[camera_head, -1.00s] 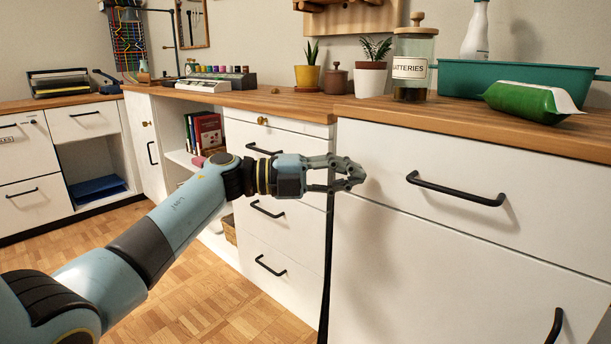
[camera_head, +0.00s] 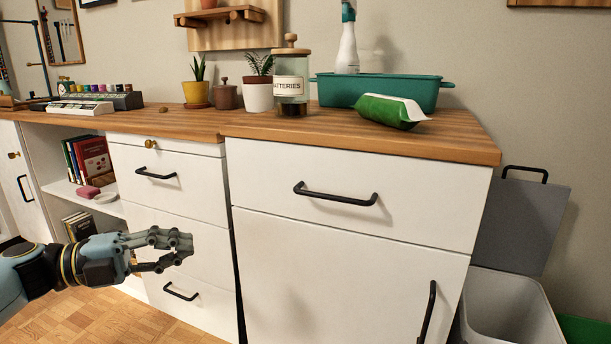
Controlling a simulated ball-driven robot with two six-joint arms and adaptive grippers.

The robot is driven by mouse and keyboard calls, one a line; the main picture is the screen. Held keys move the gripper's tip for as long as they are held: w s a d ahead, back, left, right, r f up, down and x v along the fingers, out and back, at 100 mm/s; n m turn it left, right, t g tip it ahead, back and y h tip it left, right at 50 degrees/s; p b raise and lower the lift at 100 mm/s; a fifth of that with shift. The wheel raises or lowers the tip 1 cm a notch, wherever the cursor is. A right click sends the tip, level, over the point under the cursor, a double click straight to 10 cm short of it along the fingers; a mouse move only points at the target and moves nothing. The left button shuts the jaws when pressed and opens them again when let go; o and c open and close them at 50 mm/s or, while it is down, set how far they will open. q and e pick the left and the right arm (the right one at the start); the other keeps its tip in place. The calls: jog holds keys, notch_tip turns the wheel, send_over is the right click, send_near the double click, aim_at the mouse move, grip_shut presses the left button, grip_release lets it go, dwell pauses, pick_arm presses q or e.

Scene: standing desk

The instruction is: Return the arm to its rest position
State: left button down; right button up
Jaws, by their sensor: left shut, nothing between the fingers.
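My left arm comes in from the left edge, and its gripper (camera_head: 186,250) is at the lower left. The fingers are shut with nothing between them, pointing right. The gripper is in front of the white drawer column (camera_head: 205,238), and its fingers hide part of the drawer fronts. It looks apart from them. My right gripper is not in view.
The wooden counter (camera_head: 450,142) holds a batteries jar (camera_head: 291,88), a green bin (camera_head: 436,93), a green packet (camera_head: 388,110) and potted plants. Black handles (camera_head: 336,195) stick out from the closed fronts. An open grey bin (camera_head: 510,305) stands at the right. Wooden floor (camera_head: 90,318) shows lower left.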

pick_arm(q)
jog(key=s+a+f+n+t+y, duration=0.2)
jog(key=s+a+f+n+y, duration=0.2)
jog(key=s+f+n+y, duration=0.65)
jog(key=s+a+f+n+t+y, duration=0.1)
jog(key=s+a+f+n+y, duration=0.4)
jog(key=s+f+n, duration=1.05)
jog(key=s+f+n+g+p, duration=0.1)
jog(key=s+f+g+p, duration=0.2)
jog(key=s, duration=0.6)
jog(key=s+f+n+g+y+p, duration=0.1)
jog(key=s+f+g+p, duration=0.1)
jog(key=s+p, duration=0.5)
jog(key=s+d+f+n+g+p, duration=0.1)
jog(key=s+f+g+p, duration=0.2)
jog(key=s, duration=0.8)
jog(key=shift+s+f+g+p, duration=0.35)
jog(key=shift+g+p, duration=0.65)
jog(key=shift+g, duration=0.1)
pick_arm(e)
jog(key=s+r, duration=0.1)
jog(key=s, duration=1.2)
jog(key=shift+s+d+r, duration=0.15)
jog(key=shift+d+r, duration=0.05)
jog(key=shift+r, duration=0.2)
pick_arm(q)
jog(key=shift+y, duration=0.25)
